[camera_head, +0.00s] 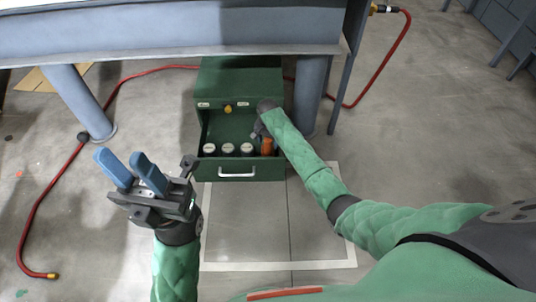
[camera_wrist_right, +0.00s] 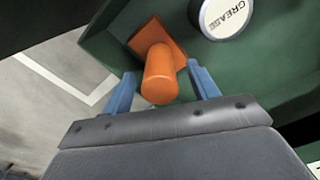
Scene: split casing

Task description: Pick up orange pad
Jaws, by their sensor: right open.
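The orange pad (camera_head: 267,146) is at the right end of the open drawer's row of items. In the right wrist view the orange pad (camera_wrist_right: 161,78) has a square plate and a round cylindrical grip pointing toward the camera. My right gripper (camera_head: 261,132) reaches into the drawer at the pad, its fingers mostly hidden by the arm. In the right wrist view its blue fingers (camera_wrist_right: 160,68) are open, one on each side of the orange grip, with gaps visible. My left gripper (camera_head: 120,157) is open and empty, raised to the left of the drawer.
The green cabinet's open drawer (camera_head: 207,171) also holds several white-lidded cans (camera_head: 228,149); one lid marked GREASE (camera_wrist_right: 226,14) sits close beside the pad. A blue-grey table (camera_head: 180,35) stands above, with legs beside the cabinet. A red hose (camera_head: 62,172) lies on the left floor.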

